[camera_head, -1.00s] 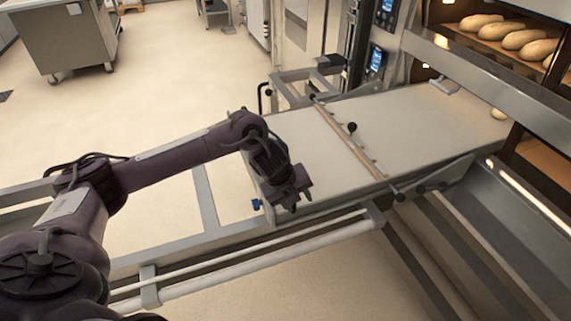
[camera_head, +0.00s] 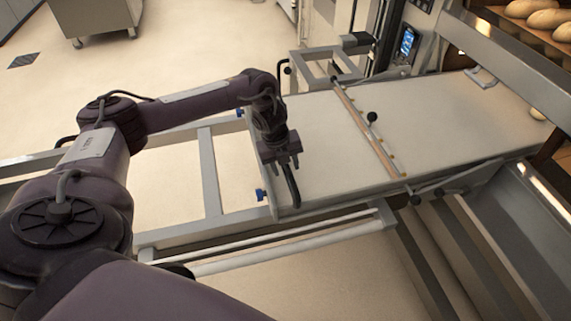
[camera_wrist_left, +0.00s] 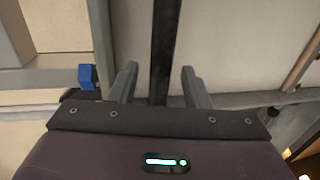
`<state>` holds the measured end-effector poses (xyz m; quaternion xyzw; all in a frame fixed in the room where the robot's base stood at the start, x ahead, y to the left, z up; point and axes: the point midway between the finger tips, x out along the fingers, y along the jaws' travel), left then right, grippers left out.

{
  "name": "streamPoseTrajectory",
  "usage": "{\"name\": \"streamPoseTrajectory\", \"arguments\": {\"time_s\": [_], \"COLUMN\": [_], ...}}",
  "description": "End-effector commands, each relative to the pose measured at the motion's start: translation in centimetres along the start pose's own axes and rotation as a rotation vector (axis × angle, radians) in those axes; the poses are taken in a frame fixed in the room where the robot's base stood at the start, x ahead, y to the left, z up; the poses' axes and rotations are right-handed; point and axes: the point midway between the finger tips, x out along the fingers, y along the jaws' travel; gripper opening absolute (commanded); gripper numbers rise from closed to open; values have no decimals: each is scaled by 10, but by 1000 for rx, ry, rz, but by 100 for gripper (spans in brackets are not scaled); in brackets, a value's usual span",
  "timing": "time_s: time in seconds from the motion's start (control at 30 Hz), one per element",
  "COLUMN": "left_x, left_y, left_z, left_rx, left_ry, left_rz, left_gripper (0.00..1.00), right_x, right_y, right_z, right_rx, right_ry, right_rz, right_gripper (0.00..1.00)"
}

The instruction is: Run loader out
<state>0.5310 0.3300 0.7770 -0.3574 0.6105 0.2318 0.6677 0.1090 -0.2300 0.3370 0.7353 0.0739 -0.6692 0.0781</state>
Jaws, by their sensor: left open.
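The loader (camera_head: 320,130) is a long pale belt-covered board in a grey metal frame. Its far right end is at the oven, and a wooden crossbar (camera_head: 362,128) with a black knob lies across it. A black bar handle (camera_head: 293,188) is at its near left end. My left gripper (camera_head: 284,164) points down at this handle, open. In the left wrist view the black handle (camera_wrist_left: 162,50) runs between the two spread fingers (camera_wrist_left: 160,85), with a gap on both sides. My right gripper is out of view.
The oven decks with several loaves (camera_head: 540,18) stand at the upper right. Grey rails (camera_head: 210,170) with blue clips carry the loader on the left. A steel cabinet (camera_head: 95,15) stands far back left. The floor behind the rails is clear.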

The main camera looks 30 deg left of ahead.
Motion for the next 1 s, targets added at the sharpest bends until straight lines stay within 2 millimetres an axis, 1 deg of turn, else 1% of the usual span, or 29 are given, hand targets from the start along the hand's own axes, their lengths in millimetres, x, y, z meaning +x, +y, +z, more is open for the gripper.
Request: {"name": "streamPoseTrajectory", "arguments": {"time_s": [0.03,0.1,0.23,0.5,0.57,0.87,1.0], "left_x": [1,1,1,1,1,0,-2], "left_y": [0,0,0,0,0,1,9], "left_z": [0,0,0,0,0,0,0], "left_rx": [0,0,0,0,0,0,-1], "left_ry": [0,-1,0,0,0,0,0], "left_rz": [0,0,0,0,0,0,2], "left_gripper": [43,43,42,6,0,0,0], "right_x": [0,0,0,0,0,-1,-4], "right_y": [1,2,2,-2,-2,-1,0], "right_z": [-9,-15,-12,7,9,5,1], "right_rx": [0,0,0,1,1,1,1], "right_ry": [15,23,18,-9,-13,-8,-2], "right_rz": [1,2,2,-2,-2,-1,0], "right_gripper": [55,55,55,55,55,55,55]}}
